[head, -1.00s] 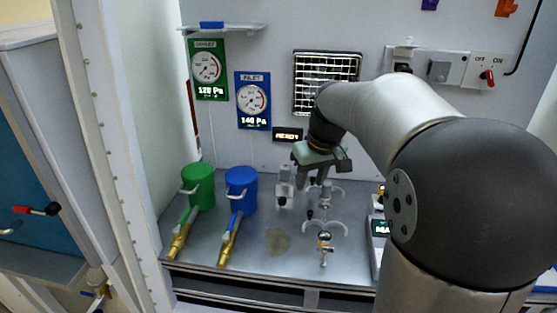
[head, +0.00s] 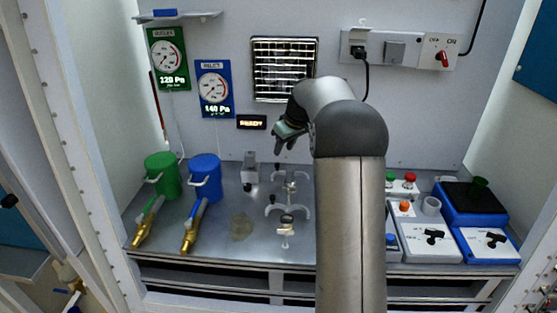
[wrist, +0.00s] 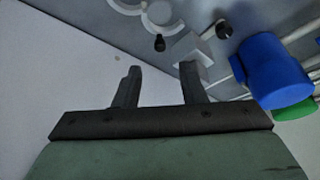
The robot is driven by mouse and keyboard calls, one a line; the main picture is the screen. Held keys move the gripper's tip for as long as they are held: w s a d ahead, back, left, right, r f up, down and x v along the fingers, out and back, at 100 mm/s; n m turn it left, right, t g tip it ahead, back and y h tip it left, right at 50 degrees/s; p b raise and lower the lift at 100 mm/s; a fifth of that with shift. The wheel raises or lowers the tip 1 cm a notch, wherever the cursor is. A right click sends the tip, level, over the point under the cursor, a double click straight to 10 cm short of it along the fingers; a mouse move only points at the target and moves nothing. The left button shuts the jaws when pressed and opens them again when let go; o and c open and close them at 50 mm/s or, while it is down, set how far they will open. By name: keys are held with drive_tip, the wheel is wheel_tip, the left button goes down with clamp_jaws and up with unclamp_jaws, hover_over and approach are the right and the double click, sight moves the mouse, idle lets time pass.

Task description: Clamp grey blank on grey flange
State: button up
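My gripper (head: 284,144) is raised near the back wall, fingers down. In the wrist view its two fingers (wrist: 160,72) stand apart with nothing between them. A small grey block-shaped fitting with a dark knob (head: 250,168) stands at the back of the bench, below and left of my gripper. It also seems to show as a pale grey block (wrist: 190,48) beyond the right finger in the wrist view. A grey stand with curved arms (head: 289,207) is on the bench right of it. I cannot tell which part is the grey flange or the grey blank.
A green canister (head: 162,173) and a blue canister (head: 206,176), with brass-ended pipes, stand on the left. Control boxes (head: 424,243) and a blue device (head: 487,246) stand on the right. A shelf (head: 185,16) and gauge panels hang on the back wall. The bench's front middle is mostly clear.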

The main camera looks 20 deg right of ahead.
sight(278, 164)
drive_tip(key=p+x, duration=0.1)
drive_tip(key=x, duration=0.6)
drive_tip(key=shift+w+f, duration=0.1)
drive_tip(key=shift+f, duration=0.25)
clamp_jaws()
